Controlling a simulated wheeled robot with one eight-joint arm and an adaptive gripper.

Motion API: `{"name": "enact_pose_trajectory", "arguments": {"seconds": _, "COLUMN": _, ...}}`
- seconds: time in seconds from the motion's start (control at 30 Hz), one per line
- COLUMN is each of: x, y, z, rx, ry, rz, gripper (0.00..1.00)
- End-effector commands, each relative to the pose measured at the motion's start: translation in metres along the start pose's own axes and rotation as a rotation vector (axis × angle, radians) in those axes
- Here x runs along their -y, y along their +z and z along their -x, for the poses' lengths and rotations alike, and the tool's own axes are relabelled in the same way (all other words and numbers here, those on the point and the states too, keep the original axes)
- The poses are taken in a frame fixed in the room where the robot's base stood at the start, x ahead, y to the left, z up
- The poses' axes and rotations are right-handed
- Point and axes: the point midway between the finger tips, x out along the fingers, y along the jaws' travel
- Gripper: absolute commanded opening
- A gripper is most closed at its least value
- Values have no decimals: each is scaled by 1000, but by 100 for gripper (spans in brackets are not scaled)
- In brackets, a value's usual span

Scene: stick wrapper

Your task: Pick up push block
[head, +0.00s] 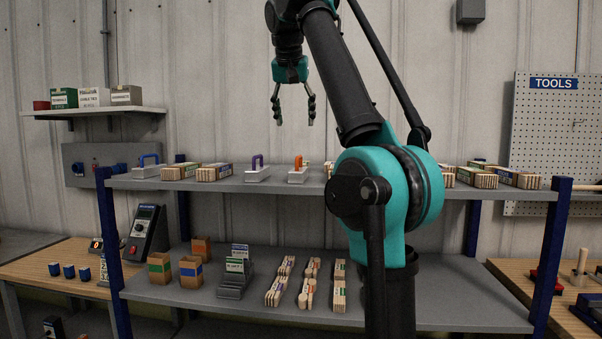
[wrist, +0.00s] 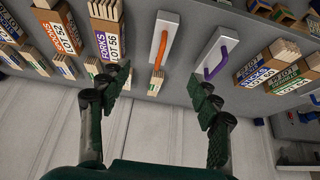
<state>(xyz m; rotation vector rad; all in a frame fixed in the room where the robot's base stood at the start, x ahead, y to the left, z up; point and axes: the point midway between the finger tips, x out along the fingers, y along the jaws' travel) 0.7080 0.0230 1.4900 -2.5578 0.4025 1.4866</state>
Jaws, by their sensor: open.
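Several pale push blocks with upright handles stand on the upper shelf. In the head view one has a blue handle (head: 148,171), one a purple handle (head: 258,174) and one an orange handle (head: 298,175). My gripper (head: 295,121) is open and empty, pointing down, and appears above the orange one in the head view. In the wrist view the orange-handled block (wrist: 170,28) lies beyond the gap between my open fingers (wrist: 163,84), and the purple-handled block (wrist: 224,42) is beyond the right finger. The fingers appear apart from both.
Bundles of wooden sticks (head: 214,173) stand on the upper shelf (head: 225,185) on both sides of the push blocks; some also show in the wrist view (wrist: 106,30). The lower shelf (head: 420,300) holds boxes and more sticks. The wall behind is bare near my gripper.

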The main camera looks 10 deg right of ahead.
Motion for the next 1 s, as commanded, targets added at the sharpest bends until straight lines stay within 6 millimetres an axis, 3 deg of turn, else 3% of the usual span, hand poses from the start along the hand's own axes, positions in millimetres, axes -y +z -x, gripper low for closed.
{"name": "enact_pose_trajectory", "arguments": {"seconds": 0.17, "x": -1, "y": 0, "z": -3, "rx": -3, "ry": 1, "rz": -4, "gripper": 63}}
{"name": "enact_pose_trajectory", "arguments": {"seconds": 0.8, "x": -1, "y": 0, "z": -101, "rx": -3, "ry": 1, "rz": -3, "gripper": 63}}
{"name": "enact_pose_trajectory", "arguments": {"seconds": 1.0, "x": -1, "y": 0, "z": -117, "rx": -2, "ry": 1, "rz": -3, "gripper": 63}}
